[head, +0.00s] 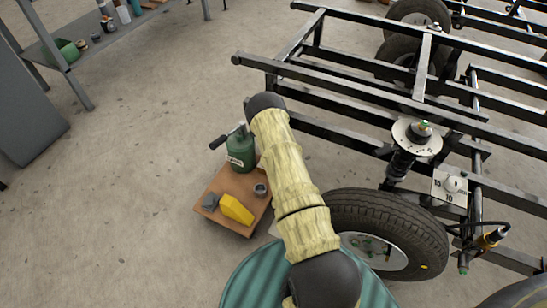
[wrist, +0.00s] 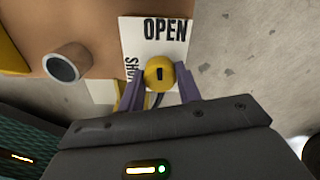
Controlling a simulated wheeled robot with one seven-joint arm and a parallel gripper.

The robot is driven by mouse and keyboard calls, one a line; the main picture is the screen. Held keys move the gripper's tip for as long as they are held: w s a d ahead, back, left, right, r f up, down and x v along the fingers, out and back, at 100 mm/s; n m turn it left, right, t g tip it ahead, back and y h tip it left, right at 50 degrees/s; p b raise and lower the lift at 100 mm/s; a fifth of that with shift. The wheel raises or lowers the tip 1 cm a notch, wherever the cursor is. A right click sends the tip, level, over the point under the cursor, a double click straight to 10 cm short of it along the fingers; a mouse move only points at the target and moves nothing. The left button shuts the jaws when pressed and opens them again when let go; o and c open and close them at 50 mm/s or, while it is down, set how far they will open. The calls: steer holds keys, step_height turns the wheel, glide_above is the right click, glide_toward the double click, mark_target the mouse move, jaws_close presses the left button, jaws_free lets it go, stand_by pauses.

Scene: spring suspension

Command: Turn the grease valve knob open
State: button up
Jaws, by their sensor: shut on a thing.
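The round yellow valve knob (wrist: 160,66) is in the middle of the wrist view, with a short dark mark on its face. My gripper (wrist: 161,84) has its two purple fingers on either side of the knob and is shut on it. Behind the knob is a white label plate (wrist: 140,36) with OPEN along its top and a second, sideways word partly hidden by the knob and fingers. In the head view my sleeved arm reaches down beside the green grease can (head: 240,152); the knob and my gripper are hidden there.
A brown board (head: 237,229) bears the can, a yellow block (head: 236,209) and a small grey cup (head: 260,190), which also shows in the wrist view (wrist: 68,65). A tyre (head: 427,222) and black frame (head: 350,82) stand to the right.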

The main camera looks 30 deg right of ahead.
steer(key=shift+m, duration=0.5)
steer(key=o, duration=1)
step_height(320, 180, up, 17)
steer(key=p, duration=0.7)
steer(key=shift+r, duration=0.2)
